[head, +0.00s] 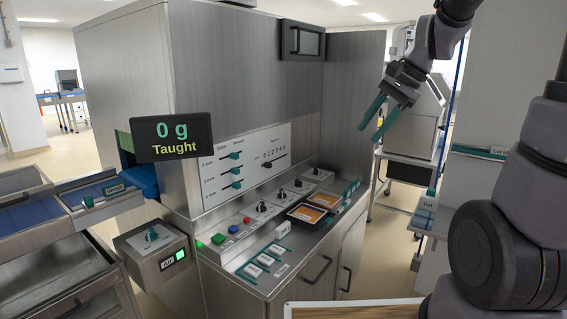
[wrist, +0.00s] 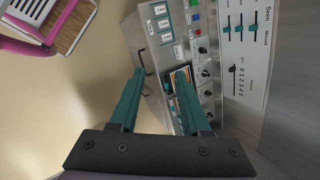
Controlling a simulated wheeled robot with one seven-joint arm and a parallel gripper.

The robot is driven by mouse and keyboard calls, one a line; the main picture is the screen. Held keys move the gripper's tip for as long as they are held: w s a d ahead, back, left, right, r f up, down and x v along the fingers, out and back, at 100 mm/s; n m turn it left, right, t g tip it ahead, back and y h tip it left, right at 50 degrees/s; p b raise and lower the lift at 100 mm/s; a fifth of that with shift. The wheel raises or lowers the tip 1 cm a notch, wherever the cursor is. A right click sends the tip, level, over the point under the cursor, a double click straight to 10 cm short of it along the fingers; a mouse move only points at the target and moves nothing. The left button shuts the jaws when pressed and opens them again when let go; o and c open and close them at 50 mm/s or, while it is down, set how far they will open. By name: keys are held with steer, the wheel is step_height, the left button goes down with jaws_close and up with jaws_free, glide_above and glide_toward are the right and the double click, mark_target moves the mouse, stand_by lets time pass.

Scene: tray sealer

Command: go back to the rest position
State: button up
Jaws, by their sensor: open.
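My gripper (head: 384,118) is in the upper right of the head view, raised in the air in front of the tray sealer and above its control ledge. Its two green fingers are apart with nothing between them. In the wrist view my gripper (wrist: 158,85) is also open and empty, with the ledge well below the fingers. The tray sealer (head: 125,70) is a large steel cabinet. Its ledge (head: 262,282) carries knobs, buttons and two black trays with orange contents (head: 306,214). The trays are partly hidden behind a finger in the wrist view (wrist: 172,105).
A display (head: 172,137) reads "0 g Taught". A blue conveyor (head: 40,214) stands at the left, beside a box with a knob (head: 152,238). A wooden-topped surface (head: 350,311) is at the front. A pink-framed item (wrist: 75,22) shows in the wrist view.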

steer(key=s+d+r+n+t+h, duration=0.1)
steer(key=s+r+n+t, duration=0.1)
steer(key=s, duration=0.4)
steer(key=s+d+r+n+t+h, duration=0.2)
steer(key=s+r+n, duration=0.2)
steer(key=s+r, duration=0.1)
steer(key=shift+s+d+n+t, duration=0.25)
steer(key=shift+s+n+t, duration=0.15)
steer(key=shift+s, duration=0.25)
